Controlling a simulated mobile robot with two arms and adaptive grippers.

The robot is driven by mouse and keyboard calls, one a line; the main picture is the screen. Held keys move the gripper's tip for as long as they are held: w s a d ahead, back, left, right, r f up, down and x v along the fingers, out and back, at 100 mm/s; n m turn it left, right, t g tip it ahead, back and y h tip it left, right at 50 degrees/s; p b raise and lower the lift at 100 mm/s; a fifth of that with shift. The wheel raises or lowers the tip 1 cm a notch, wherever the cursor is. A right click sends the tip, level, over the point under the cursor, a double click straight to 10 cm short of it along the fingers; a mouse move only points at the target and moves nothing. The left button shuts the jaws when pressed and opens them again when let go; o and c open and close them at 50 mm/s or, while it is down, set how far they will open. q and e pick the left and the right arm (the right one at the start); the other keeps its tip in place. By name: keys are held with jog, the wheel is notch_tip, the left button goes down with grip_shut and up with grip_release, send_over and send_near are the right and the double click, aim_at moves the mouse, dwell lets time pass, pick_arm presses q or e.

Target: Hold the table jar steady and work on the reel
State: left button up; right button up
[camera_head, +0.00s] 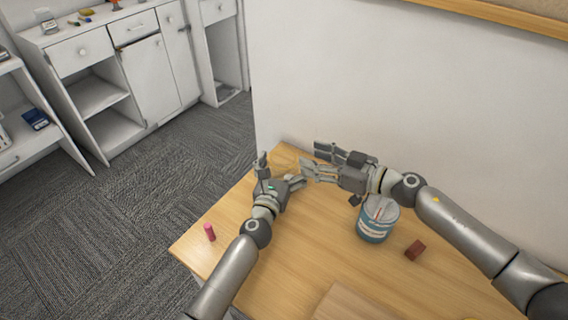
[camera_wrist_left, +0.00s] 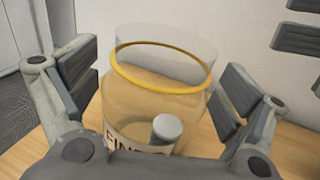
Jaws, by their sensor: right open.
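A clear table jar (camera_wrist_left: 150,100) with a yellow ring and a label reading "FIN…" stands between the fingers of my left gripper (camera_wrist_left: 160,95). In the head view my left gripper (camera_head: 279,172) is at the table's back left, and the see-through jar is hard to make out there. My right gripper (camera_head: 315,162) is open beside it, pointing left; its fingers (camera_wrist_left: 300,38) show at the left wrist view's upper right.
A blue labelled tub (camera_head: 374,222) stands under my right forearm, with a red-brown block (camera_head: 415,250) to its right. A pink cylinder (camera_head: 209,232) stands near the table's left edge. A wooden board (camera_head: 350,303) lies in front. A wall rises behind the table.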

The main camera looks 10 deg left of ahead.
dwell(0.3)
pick_arm(q)
jog(key=s, duration=0.8)
jog(key=s+a, duration=0.1)
jog(key=s, duration=0.3)
jog(key=shift+s, duration=0.1)
